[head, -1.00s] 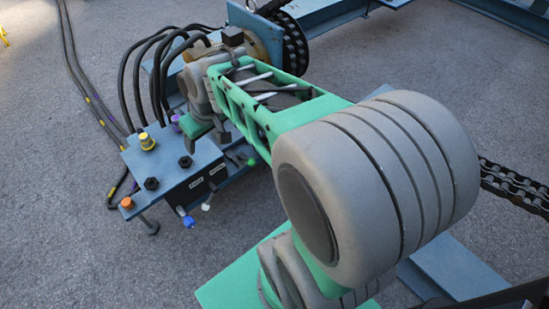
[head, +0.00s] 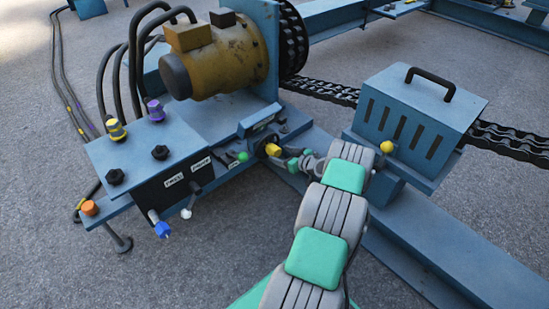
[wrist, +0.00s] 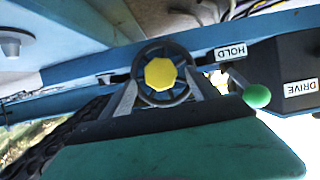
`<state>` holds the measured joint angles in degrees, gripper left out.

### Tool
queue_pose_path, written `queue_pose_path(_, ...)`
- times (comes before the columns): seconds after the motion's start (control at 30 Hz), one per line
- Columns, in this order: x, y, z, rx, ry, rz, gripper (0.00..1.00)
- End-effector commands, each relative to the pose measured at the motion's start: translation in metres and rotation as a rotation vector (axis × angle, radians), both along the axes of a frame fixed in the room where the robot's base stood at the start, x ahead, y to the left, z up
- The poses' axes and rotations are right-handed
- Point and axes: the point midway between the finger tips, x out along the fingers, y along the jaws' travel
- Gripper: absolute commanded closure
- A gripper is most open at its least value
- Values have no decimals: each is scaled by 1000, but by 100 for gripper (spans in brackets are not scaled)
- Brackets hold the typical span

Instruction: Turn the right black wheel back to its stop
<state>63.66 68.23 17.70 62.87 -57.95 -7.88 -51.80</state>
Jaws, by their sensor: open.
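A black wheel with a yellow hub (wrist: 163,74) and dark spokes faces the wrist camera. In the head view its yellow hub (head: 272,149) shows on the blue frame, right of the control box. My gripper (wrist: 164,88) is open, with one grey finger on each side of the wheel's lower half. Whether the fingers touch the rim I cannot tell. In the head view my gripper (head: 288,160) is small and partly hidden by my wrist, just right of the hub. The wheel's lower rim is partly hidden behind my gripper in the wrist view.
A green-ball lever (wrist: 257,95) stands close right of the wheel, near the HOLD label (wrist: 231,52). A chain cover (head: 415,110) with a handle stands right of my arm.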

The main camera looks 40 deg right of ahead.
Motion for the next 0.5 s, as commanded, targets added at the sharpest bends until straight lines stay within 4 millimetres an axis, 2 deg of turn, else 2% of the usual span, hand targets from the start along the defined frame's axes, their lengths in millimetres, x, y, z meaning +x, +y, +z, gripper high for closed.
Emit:
queue_pose_path(0.03,10,2,-10,1,1,4,30)
queue_pose_path(0.2,36,3,-20,1,3,4,30)
queue_pose_path(0.33,45,3,-21,2,3,2,30)
queue_pose_path(0.5,46,3,-20,3,4,1,30)
